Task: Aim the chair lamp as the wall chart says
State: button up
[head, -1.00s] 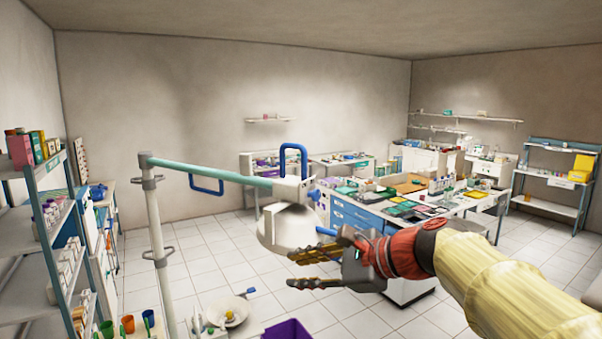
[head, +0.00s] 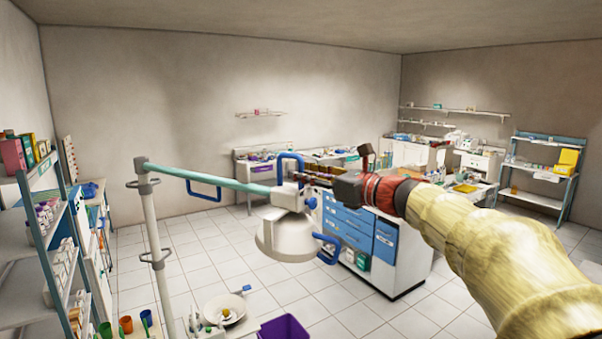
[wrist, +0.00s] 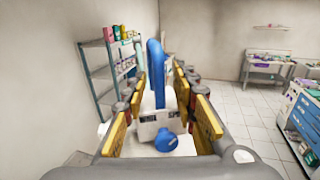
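The chair lamp has a white dome head (head: 287,238) at the end of a teal arm (head: 225,184) on a white post (head: 155,235). A blue loop handle (head: 291,160) stands above the head, a second blue handle (head: 330,250) sits at its right side, and a third (head: 204,191) hangs under the arm. My gripper (head: 308,172) is level with the upper handle, coming from the right. In the wrist view, my open gripper (wrist: 159,90) has its yellow fingers either side of that handle (wrist: 154,62), with visible gaps. A blue knob (wrist: 166,142) shows below it.
A shelf rack (head: 42,225) stands at the left. A narrow panel (head: 70,159) on the left wall is too oblique to read. A blue-drawered cabinet (head: 357,236) stands behind my gripper. A purple bin (head: 284,329) and a white basin (head: 225,311) are below the lamp. Tiled floor beyond is clear.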

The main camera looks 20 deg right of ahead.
jog(key=shift+w+a, duration=0.3)
jog(key=shift+w, duration=0.15)
grip_shut()
dwell(0.7)
